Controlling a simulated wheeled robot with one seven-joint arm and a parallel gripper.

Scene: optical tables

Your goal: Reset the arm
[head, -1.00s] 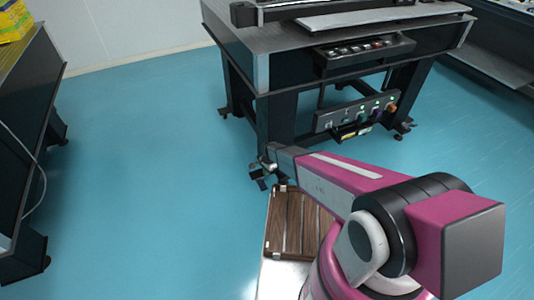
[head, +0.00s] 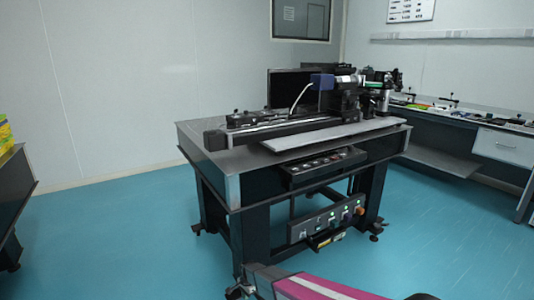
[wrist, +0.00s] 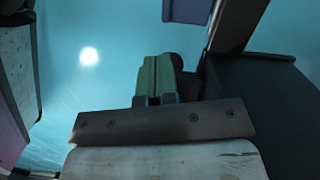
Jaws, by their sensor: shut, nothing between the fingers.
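My gripper (wrist: 157,82) shows in the wrist view, with its two greenish fingers side by side and together. It is shut with nothing visible between them, above blue floor. In the head view only part of my pink and grey arm shows at the bottom edge, with the dark end of it (head: 240,289) low in front of the optical table (head: 215,170). The rest of the arm is cut off by the frame.
The optical table carries a rail and optical instruments (head: 345,95), with a control panel (head: 325,222) below. A dark bench (head: 12,200) stands at the left edge, another (head: 450,160) at the back right. Blue floor (head: 110,235) is clear between the left bench and table.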

